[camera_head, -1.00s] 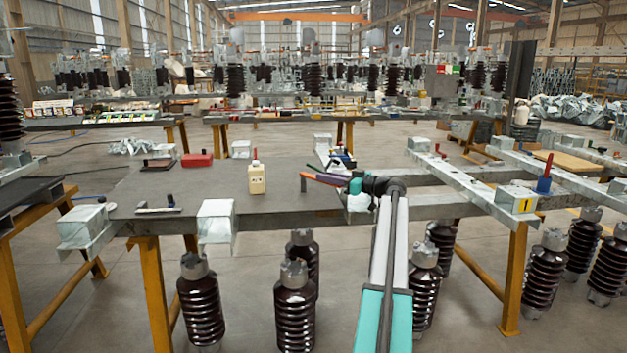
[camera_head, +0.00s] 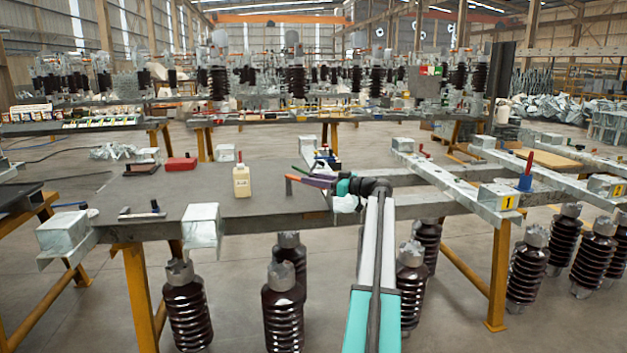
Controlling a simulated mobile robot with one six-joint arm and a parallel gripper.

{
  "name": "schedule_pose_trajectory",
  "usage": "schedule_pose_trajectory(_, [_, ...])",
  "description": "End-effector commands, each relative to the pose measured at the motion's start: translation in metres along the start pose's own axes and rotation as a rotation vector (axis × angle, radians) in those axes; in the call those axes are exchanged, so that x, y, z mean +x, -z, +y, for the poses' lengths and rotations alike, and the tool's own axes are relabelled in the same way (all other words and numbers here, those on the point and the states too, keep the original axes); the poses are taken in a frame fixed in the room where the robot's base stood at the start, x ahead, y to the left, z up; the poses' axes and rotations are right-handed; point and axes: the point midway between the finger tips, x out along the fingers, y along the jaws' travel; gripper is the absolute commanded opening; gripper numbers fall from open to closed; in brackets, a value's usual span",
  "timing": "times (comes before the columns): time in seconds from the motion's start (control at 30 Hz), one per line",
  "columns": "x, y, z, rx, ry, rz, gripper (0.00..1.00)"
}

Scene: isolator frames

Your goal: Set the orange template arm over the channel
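Galvanised steel channels (camera_head: 447,176) run along the right bench, with a yellow-labelled end block (camera_head: 498,197) at the near end of one. My arm reaches forward from the bottom centre to the near bench edge. My gripper (camera_head: 318,181) is at its far end, past a teal and black wrist, left of the channels. Thin purple and green strips show at its tip; I cannot tell whether they are fingers or something held. The fingertips are too small to read.
A dark bench top (camera_head: 130,185) carries a cream bottle (camera_head: 242,182), a red box (camera_head: 181,163) and small tools. A blue holder with a red handle (camera_head: 526,180) stands on the right bench. Brown insulators (camera_head: 284,315) stand under the benches. Open floor lies behind.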

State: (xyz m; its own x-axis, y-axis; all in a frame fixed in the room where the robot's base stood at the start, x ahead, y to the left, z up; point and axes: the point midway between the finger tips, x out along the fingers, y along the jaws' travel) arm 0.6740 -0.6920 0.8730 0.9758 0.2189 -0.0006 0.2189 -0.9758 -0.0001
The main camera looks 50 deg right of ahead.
Motion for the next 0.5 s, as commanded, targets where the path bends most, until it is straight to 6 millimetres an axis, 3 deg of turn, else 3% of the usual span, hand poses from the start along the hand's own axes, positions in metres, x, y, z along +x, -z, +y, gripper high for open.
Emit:
schedule_pose_trajectory(0.27, [-0.026, 0.001, -0.001, 0.000, -0.001, 0.000, 0.35])
schedule_pose_trajectory(0.5, [-0.064, 0.001, -0.001, 0.001, -0.001, 0.000, 0.35])
